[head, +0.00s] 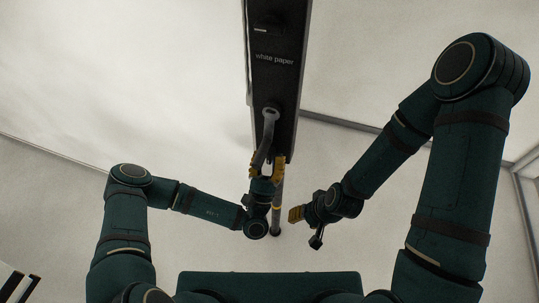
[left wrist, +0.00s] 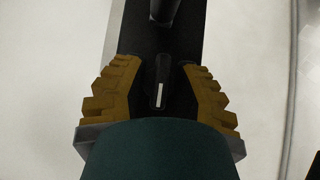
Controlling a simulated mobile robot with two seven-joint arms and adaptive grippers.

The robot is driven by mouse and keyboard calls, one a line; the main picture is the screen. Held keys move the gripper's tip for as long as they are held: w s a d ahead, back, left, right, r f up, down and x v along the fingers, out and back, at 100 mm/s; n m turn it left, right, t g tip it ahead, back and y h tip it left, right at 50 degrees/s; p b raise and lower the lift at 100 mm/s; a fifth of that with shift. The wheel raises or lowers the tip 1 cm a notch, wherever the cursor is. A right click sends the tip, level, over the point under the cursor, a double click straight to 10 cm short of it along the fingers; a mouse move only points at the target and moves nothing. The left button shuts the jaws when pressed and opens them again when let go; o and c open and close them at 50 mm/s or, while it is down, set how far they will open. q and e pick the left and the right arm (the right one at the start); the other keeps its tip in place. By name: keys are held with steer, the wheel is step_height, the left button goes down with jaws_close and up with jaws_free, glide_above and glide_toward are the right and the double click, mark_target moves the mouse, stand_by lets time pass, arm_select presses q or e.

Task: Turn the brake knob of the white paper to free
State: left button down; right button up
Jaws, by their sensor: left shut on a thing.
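A tall black panel labelled "white paper" (head: 274,59) hangs down the middle of the head view. In the left wrist view, a dark brake knob (left wrist: 159,84) with a white pointer line sits on the panel face. The line runs nearly upright in that picture. My left gripper (head: 266,167) is at the panel's lower end, its yellow fingers on both sides of the knob and shut on it; the left wrist view shows this gripper (left wrist: 161,68) closely. The gripper hides the knob in the head view. My right gripper (head: 296,214) is apart from the panel, to the right and lower.
A grey bent handle (head: 270,122) sticks out of the panel just above my left gripper. A dark fitting with a pale mark (head: 260,30) is higher up. A thin pole (head: 277,215) stands below the panel. Pale, open space lies to both sides.

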arm_select(q)
steer(key=shift+r, duration=0.1)
steer(key=c, duration=1)
jaws_free()
steer(key=v, duration=1.2)
